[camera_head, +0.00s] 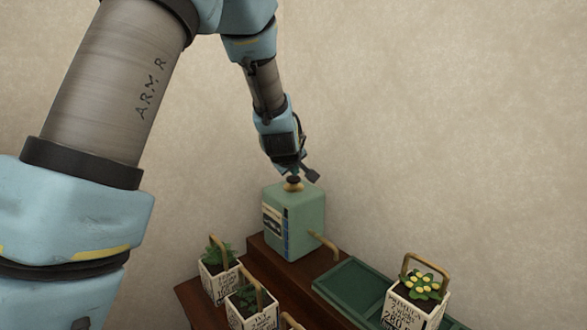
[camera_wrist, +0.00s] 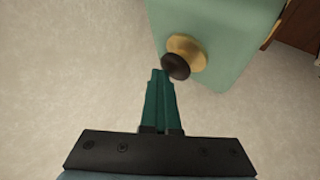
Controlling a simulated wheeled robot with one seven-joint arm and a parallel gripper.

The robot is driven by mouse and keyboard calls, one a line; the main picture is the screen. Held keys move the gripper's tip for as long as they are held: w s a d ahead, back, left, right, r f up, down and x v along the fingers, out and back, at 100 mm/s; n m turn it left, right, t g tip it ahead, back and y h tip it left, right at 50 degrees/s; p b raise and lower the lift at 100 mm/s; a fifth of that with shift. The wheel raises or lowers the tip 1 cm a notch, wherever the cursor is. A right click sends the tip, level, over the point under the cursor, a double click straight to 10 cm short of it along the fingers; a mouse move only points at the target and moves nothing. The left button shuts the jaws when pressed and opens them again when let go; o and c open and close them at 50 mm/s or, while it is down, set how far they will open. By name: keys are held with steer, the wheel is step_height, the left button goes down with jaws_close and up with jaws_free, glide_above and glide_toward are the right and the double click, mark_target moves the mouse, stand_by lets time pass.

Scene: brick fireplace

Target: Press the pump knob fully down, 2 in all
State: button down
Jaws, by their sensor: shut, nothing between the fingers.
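A pale green box-shaped container (camera_head: 303,217) with a label on its front stands on a dark wooden surface. On its top is the pump knob (camera_head: 293,181), dark on a brass-coloured collar. In the wrist view the dark knob (camera_wrist: 175,66) sits on its round brass collar (camera_wrist: 190,50) on the green container (camera_wrist: 222,30). My gripper (camera_wrist: 160,74) is shut and empty, its fingertips right beside the knob's edge in that view. In the head view my gripper (camera_head: 304,172) is just above the container's top; whether it touches the knob I cannot tell.
Potted plants in white boxes with wooden handles stand at the front left (camera_head: 219,272) and, with yellow flowers, at the right (camera_head: 416,296). A green tray (camera_head: 350,282) lies right of the container. A plain wall rises behind.

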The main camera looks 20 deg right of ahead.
steer(key=shift+s+a+f+g+y+p, duration=0.15)
steer(key=shift+s+a+f+g+p, duration=0.25)
steer(key=shift+p, duration=0.3)
steer(key=shift+s+a+f+g+y+p, duration=0.2)
steer(key=shift+s+f+p, duration=0.25)
steer(key=shift+p, duration=0.2)
steer(key=shift+r+p, duration=0.75)
steer(key=shift+r, duration=0.25)
steer(key=shift+w+r, duration=0.2)
steer(key=shift+r, duration=0.15)
stand_by(0.4)
